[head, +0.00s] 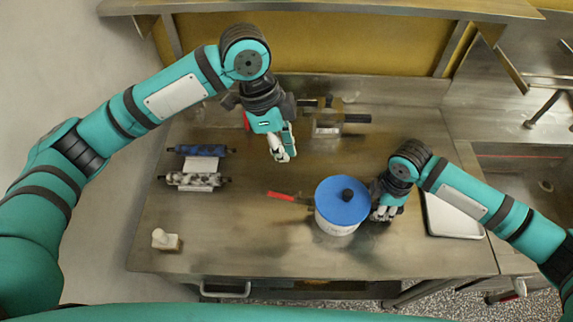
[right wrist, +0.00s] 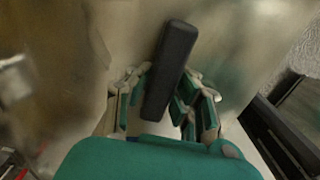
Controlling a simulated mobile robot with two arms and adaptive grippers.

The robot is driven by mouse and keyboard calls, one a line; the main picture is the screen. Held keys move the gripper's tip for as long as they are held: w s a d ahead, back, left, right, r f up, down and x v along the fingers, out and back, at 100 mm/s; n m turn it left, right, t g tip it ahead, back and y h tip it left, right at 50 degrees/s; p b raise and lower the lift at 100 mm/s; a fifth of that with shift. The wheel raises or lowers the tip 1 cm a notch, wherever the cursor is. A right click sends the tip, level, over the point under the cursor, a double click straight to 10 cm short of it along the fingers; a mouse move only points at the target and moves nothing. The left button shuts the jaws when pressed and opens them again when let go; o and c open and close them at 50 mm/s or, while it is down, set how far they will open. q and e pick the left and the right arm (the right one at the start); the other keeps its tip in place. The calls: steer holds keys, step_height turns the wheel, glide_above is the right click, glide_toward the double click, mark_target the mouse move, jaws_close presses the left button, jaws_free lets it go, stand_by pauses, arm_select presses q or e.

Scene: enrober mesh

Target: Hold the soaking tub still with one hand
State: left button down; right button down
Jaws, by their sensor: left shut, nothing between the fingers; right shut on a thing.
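The soaking tub (head: 335,226) is a round white tub with a blue lid (head: 342,200) and a black knob. It stands upright on the metal bench. My right gripper (head: 384,213) is close against its right side. In the right wrist view, the right gripper (right wrist: 158,105) is shut on a black bar (right wrist: 170,65). I cannot tell whether this bar is part of the tub. My left gripper (head: 283,156) is shut and empty above the bench, up and left of the tub.
A red-handled tool (head: 282,196) lies left of the tub. Two rollers (head: 195,180) lie at the left, a small white-topped block (head: 166,240) at the front left. A metal fixture (head: 328,120) stands behind. A white tray (head: 452,220) lies right, before a sink (head: 540,185).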

arm_select(q)
steer(key=shift+v, duration=1.15)
steer(key=shift+d, duration=0.1)
arm_select(e)
steer(key=c, duration=1.2)
jaws_free()
steer(key=shift+o, duration=0.2)
